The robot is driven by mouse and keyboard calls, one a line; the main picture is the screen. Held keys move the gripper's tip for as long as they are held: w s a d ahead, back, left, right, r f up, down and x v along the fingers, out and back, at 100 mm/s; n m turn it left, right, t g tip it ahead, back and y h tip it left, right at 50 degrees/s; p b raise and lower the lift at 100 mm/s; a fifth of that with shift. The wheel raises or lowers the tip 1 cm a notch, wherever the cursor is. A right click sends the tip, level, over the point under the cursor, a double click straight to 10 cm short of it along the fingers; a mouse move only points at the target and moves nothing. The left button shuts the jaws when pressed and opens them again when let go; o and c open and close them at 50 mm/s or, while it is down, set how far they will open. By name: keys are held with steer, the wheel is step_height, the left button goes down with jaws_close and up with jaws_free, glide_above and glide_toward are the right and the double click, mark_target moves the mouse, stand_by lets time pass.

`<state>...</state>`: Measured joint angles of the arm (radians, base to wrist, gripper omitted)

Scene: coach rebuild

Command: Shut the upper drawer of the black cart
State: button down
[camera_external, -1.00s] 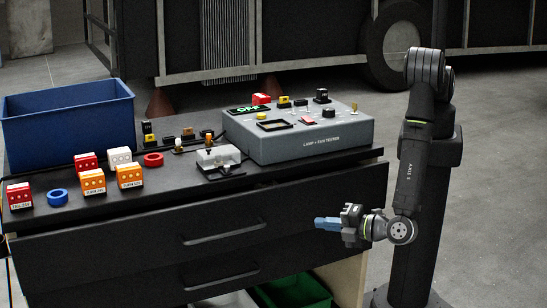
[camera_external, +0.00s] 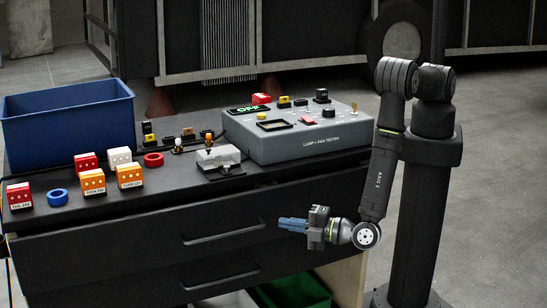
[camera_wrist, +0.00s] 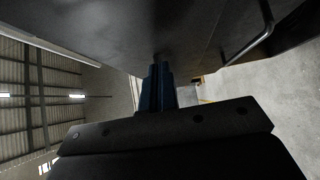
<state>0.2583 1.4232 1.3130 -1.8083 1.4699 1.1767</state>
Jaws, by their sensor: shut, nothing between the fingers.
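The black cart (camera_external: 60,275) stands at the left with its drawers facing my arm. The upper drawer (camera_external: 320,205) has a plain dark front with a bar handle (camera_external: 225,233). I cannot tell clearly how far it stands out from the cart. My gripper (camera_external: 281,224) has blue fingers pressed together, empty, pointing left in front of the right part of that drawer front, right of the handle. Whether they touch it is unclear. In the wrist view the fingers (camera_wrist: 156,88) lie close to a dark panel (camera_wrist: 110,30), with a bar handle (camera_wrist: 255,38) at upper right.
The lower drawer (camera_external: 130,280) has its own handle. A green bin (camera_external: 300,293) sits below it. On the cart top are a blue crate (camera_external: 70,120), a grey tester box (camera_external: 300,145) and several small coloured blocks. Floor is clear to the right.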

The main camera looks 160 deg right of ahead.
mark_target(277, 212)
steer(key=shift+s+d, duration=0.75)
steer(key=shift+s+d, duration=1.85)
steer(key=w+a, duration=0.3)
steer(key=shift+w+a, duration=0.25)
steer(key=a, duration=1)
steer(key=shift+d, duration=0.15)
